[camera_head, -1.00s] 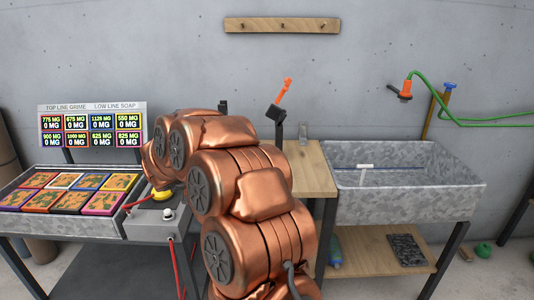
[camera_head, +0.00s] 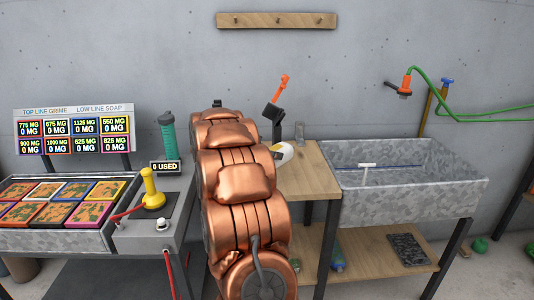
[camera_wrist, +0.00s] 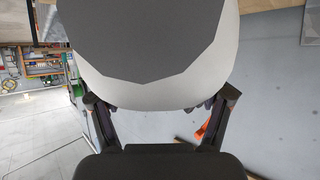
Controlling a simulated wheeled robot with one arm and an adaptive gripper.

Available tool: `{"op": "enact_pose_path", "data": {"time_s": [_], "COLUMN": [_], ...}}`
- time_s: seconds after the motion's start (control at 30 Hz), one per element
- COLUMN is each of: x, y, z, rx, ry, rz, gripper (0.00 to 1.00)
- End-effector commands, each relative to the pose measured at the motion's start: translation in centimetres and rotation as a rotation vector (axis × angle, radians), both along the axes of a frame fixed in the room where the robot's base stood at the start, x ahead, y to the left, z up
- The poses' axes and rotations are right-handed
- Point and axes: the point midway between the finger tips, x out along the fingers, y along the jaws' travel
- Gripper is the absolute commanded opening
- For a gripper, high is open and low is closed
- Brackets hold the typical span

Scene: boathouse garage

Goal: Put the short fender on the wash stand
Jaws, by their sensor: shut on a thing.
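The short fender (camera_wrist: 160,85), rounded and white with a dark grey end, fills the upper middle of the wrist view. My gripper (camera_wrist: 158,108) is shut on it, with one dark finger on each side. In the head view only a small white part of the fender (camera_head: 285,155) shows at the right of my copper arm, over the wooden top; my gripper is hidden there. The wash stand appears to be the bench at the right, with a grey metal basin (camera_head: 440,195), a wooden top (camera_head: 308,180) and a lower shelf. Contact between fender and top cannot be told.
At the left are a green bottle (camera_head: 169,138), a yellow-handled control box (camera_head: 153,225) and a tray of coloured tiles. A green hose hangs above the basin.

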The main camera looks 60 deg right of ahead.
Motion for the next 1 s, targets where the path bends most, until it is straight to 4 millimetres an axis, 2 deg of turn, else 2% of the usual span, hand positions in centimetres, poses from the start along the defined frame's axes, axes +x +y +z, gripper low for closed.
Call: {"op": "enact_pose_path", "data": {"time_s": [0.37, 0.7, 1.0], "x": [0.1, 0.3, 0.3], "y": [0.4, 0.5, 0.5], "z": [0.4, -3.0, -4.7], "rx": [0.001, 0.0, -0.001], "ry": [-0.002, -0.003, -0.003], "rz": [0.004, 0.005, 0.005], "gripper": [0.26, 0.26, 0.26]}}
